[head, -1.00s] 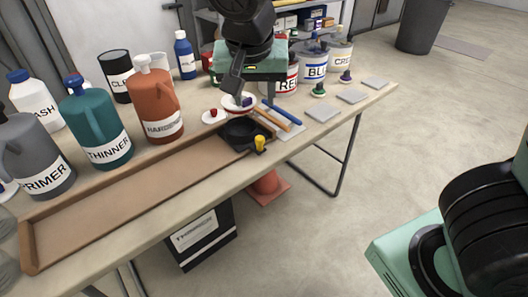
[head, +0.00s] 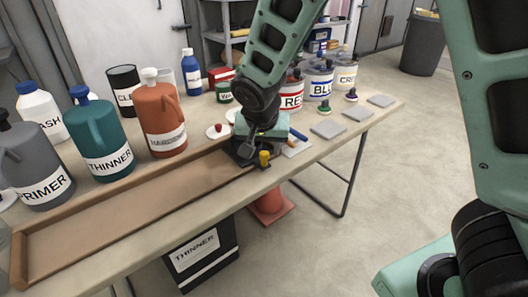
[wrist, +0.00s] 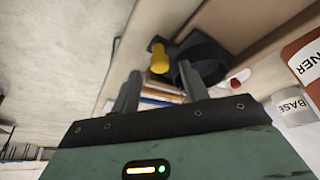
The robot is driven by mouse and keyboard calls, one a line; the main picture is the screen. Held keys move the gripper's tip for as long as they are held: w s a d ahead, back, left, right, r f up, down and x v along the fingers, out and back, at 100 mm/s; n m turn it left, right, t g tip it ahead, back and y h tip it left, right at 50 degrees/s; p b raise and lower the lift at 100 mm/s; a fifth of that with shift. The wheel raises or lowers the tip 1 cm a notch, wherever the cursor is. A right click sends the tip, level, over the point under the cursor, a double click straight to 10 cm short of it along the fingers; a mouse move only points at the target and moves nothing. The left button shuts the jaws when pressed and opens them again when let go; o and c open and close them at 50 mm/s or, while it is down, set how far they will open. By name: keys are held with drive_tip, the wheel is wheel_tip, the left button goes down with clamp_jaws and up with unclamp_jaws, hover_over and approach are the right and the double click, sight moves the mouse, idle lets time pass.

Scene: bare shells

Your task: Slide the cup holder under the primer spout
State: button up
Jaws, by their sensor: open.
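The black cup holder (head: 236,158) with a yellow knob (head: 264,158) sits at the right end of a long wooden tray (head: 130,205). In the wrist view its round ring (wrist: 208,62) and the yellow knob (wrist: 159,58) lie just beyond my fingertips. My gripper (head: 247,152) is open and low over the holder, partly hiding it. The grey primer jug (head: 38,170) stands behind the tray's left end. Its spout is not clearly visible.
The teal thinner jug (head: 100,135) and orange hardener jug (head: 161,120) stand along the tray's back. Paint cans, including a blue-labelled one (head: 320,80), and grey tiles (head: 328,129) are at the right. The tray between holder and primer looks clear.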

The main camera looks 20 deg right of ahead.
drive_tip(key=shift+x, duration=1.05)
